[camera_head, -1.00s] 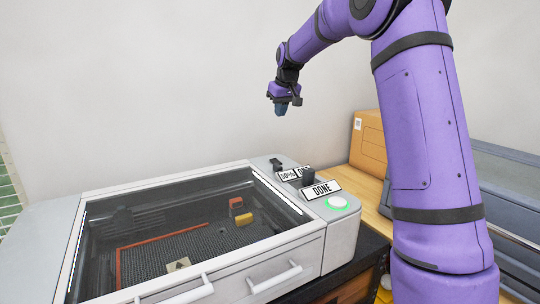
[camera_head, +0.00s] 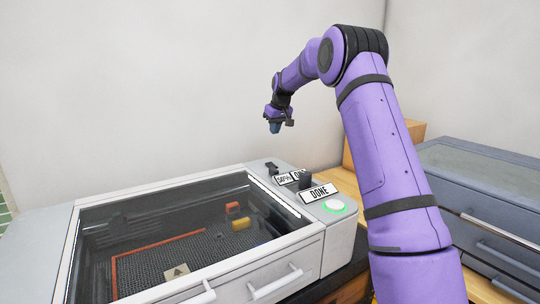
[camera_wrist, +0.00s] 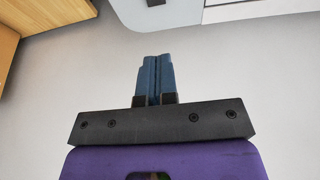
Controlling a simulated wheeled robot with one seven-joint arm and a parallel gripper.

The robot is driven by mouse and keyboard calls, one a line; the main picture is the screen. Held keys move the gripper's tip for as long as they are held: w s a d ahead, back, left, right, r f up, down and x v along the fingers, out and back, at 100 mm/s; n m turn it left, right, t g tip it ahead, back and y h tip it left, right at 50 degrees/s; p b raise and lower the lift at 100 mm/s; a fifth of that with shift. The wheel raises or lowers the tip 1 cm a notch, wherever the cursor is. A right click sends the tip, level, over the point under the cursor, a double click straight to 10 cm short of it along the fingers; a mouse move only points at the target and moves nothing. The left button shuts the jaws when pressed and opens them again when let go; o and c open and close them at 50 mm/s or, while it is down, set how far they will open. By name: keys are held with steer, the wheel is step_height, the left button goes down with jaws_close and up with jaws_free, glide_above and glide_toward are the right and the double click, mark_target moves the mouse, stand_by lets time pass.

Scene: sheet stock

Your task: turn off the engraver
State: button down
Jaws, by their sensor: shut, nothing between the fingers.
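Another label by the smaller knob is partly hidden. My gripper (camera_head: 275,127) is above and behind the panel, clear of it. Its blue fingers (camera_wrist: 154,80) are together with nothing between them.
Under the lid lie a dark honeycomb bed, an orange strip (camera_head: 160,242) and small orange and yellow blocks (camera_head: 241,223). A cardboard box (camera_head: 415,131) and grey drawers (camera_head: 485,190) stand to the right. White wall is behind; the air over the panel is clear.

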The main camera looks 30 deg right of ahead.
mark_target(270, 165)
steer(key=x, duration=1.3)
steer(key=shift+s+f, duration=0.2)
steer(key=shift+f, duration=0.3)
steer(key=shift+w+f, duration=0.15)
steer(key=shift+f, duration=0.5)
steer(key=shift+s, duration=0.85)
